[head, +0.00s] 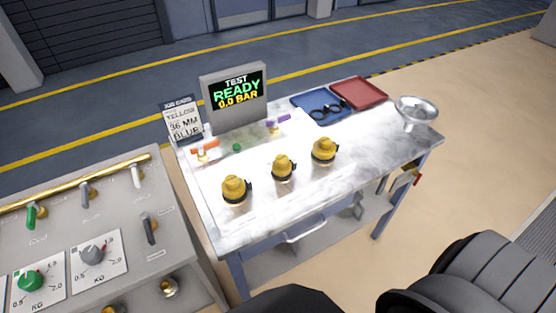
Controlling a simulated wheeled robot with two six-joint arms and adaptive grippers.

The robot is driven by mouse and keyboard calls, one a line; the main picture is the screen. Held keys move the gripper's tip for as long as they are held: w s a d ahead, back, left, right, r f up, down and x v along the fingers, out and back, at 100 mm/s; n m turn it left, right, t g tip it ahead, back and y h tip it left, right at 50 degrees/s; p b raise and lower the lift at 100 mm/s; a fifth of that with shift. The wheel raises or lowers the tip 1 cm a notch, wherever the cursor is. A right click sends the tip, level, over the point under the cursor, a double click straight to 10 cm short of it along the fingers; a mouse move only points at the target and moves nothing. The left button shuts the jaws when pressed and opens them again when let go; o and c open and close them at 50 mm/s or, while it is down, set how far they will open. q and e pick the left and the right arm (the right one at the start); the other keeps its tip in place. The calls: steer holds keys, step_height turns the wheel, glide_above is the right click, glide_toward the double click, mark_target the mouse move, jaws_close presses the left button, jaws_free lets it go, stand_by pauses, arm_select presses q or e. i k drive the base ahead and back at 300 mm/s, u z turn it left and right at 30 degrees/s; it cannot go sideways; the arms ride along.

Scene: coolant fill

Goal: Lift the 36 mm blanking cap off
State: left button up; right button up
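Three yellow blanking caps stand in a slanting row on the light metal bench (290,205): a left cap (235,189), a middle cap (282,167) and a right cap (323,150). Each looks seated on a fitting and has a dark piece at its side. The middle cap looks narrower than the other two; no size marking is readable on them, so I cannot tell which is 36 mm. A job card (184,124) at the bench's back left reads "YELLOW", "36 MM", "BLUE". Neither of my grippers is in view.
A display (235,93) reads "TEST READY 0.0 BAR". Orange (205,145) and purple (278,121) handles stand before it. A blue tray (305,103) holds black rings; a red tray (365,93) and metal bowl (416,111) are further right. A control panel (110,220) stands left.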

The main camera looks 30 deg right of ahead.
mark_target(281, 166)
steer(key=u, duration=2)
steer(key=k, duration=0.4)
steer(key=z, duration=1.35)
